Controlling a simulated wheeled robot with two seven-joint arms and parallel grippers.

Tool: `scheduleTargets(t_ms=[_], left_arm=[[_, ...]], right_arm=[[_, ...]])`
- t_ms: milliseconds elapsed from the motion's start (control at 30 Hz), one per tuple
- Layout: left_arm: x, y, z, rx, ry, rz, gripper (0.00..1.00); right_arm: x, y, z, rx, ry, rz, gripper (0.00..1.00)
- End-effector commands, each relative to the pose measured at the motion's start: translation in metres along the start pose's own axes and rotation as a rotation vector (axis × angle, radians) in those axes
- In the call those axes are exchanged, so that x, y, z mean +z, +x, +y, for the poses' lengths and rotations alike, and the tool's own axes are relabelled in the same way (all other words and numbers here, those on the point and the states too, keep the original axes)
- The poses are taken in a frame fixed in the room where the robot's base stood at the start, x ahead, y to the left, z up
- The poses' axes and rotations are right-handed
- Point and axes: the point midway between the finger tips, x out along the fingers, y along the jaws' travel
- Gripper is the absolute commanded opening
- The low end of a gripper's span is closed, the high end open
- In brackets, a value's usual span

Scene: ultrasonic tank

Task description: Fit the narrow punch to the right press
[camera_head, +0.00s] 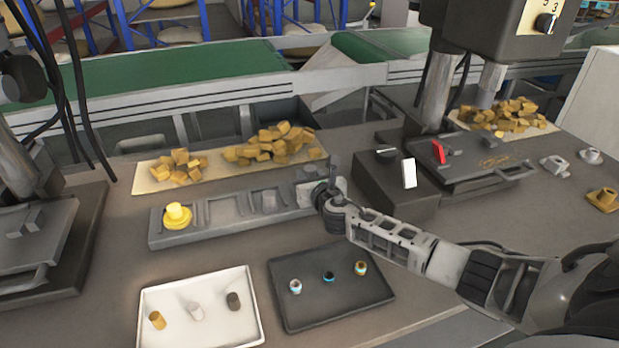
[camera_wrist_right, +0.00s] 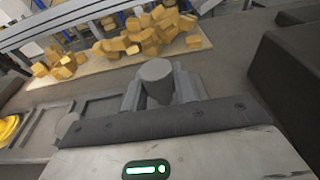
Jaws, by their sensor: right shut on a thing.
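My right gripper (camera_head: 328,192) is at the right end of the grey slotted rack (camera_head: 225,232). In the wrist view its fingers (camera_wrist_right: 159,92) are shut on a grey punch (camera_wrist_right: 156,74) with a round top. The punch is upright; I cannot tell whether it still touches the rack. A yellow punch (camera_head: 177,214) stands in the rack's left slot, and its edge shows in the wrist view (camera_wrist_right: 10,128). The right press (camera_head: 510,35) stands at the upper right, over its dark bed plate (camera_head: 478,167). My left gripper is not in view.
A control box (camera_head: 395,196) with a knob and white switch stands between rack and right press. Piles of tan pieces (camera_head: 270,148) lie behind the rack. A white tray (camera_head: 200,285) and a dark tray (camera_head: 335,300) hold small parts in front. Another press (camera_head: 30,250) stands left.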

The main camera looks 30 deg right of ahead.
Motion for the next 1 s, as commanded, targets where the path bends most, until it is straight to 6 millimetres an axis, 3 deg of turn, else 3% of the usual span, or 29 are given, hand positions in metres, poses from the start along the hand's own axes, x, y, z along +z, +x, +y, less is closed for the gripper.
scheduleTargets(t_ms=[367, 1000], left_arm=[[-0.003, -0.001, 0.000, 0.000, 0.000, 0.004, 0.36], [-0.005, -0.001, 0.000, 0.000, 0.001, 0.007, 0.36]], right_arm=[[0.003, -0.002, 0.000, 0.000, 0.000, -0.002, 0.01], [0.000, -0.077, 0.000, 0.001, -0.001, 0.000, 0.01]])
